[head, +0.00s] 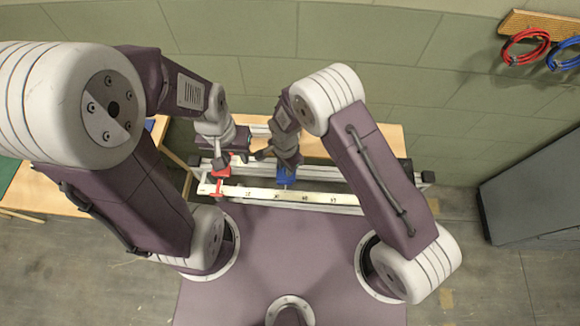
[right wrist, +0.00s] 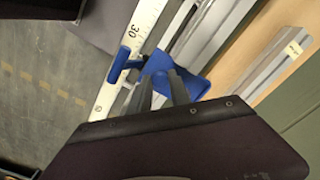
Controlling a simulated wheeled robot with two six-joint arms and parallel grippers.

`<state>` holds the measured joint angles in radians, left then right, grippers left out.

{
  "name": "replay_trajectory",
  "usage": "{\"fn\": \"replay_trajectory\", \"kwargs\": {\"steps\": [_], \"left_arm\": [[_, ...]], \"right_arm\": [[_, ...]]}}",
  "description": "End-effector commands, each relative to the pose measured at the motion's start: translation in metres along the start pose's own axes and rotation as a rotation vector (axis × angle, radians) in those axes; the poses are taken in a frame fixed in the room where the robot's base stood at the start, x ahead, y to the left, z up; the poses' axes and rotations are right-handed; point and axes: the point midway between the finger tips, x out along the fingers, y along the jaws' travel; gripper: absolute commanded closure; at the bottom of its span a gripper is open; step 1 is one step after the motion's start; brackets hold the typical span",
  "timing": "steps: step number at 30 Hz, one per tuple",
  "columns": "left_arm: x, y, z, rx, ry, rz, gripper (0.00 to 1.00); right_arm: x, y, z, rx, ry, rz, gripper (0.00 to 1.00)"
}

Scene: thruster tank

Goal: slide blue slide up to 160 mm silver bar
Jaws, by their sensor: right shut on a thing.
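The blue slide (head: 286,176) sits on the rail of the measuring frame, behind the white scale (head: 310,199). My right gripper (head: 285,165) is shut on it; the right wrist view shows its grey fingers (right wrist: 165,90) at the blue block (right wrist: 185,72), with a blue pointer over the scale near the 30 mark. A silver bar (right wrist: 262,78) with a small, unreadable label lies on the wooden surface beside the rail. My left gripper (head: 221,160) is at the red slide (head: 217,187) at the left end of the scale; its jaws are too hidden to judge.
The measuring frame (head: 350,172) lies across the front of a wooden table (head: 388,140) against a green wall. Red (head: 526,47) and blue (head: 565,53) cable loops hang at the upper right. A grey cabinet (head: 530,190) stands at the right.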

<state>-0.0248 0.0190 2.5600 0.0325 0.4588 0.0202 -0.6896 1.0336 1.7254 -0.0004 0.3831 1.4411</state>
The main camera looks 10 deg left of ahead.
Motion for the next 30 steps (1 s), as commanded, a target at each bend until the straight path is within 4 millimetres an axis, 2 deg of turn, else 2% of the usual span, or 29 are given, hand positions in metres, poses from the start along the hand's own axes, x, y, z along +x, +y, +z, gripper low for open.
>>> {"fn": "replay_trajectory", "kwargs": {"steps": [5,6,7,8,18,20,27,30], "left_arm": [[0.0,0.0,0.0,0.0,0.0,0.0,0.67],[0.0,0.0,0.0,0.0,0.0,0.0,0.67],[0.0,0.0,0.0,0.0,0.0,0.0,0.67],[0.0,0.0,0.0,0.0,0.0,0.0,0.67],[0.001,0.0,0.0,0.0,0.0,0.0,0.67],[0.003,0.0,0.0,0.0,0.0,0.0,0.67],[0.011,0.0,0.001,0.0,0.0,0.0,0.67],[0.013,0.0,0.001,0.0,0.0,0.0,0.67]], "right_arm": [[-0.001,-0.001,0.0,0.001,0.0,-0.002,1.0],[-0.001,-0.001,0.0,0.001,0.0,-0.002,0.66],[-0.001,-0.001,0.0,0.001,0.0,-0.002,0.57],[-0.001,0.0,0.0,0.001,0.0,-0.002,0.55],[-0.005,-0.001,-0.001,0.0,0.0,-0.003,0.55],[-0.014,-0.002,-0.001,0.0,0.001,-0.006,0.55],[-0.067,-0.001,-0.001,0.0,0.001,-0.007,0.55],[-0.082,-0.001,-0.001,0.0,0.0,-0.005,0.55]]}}
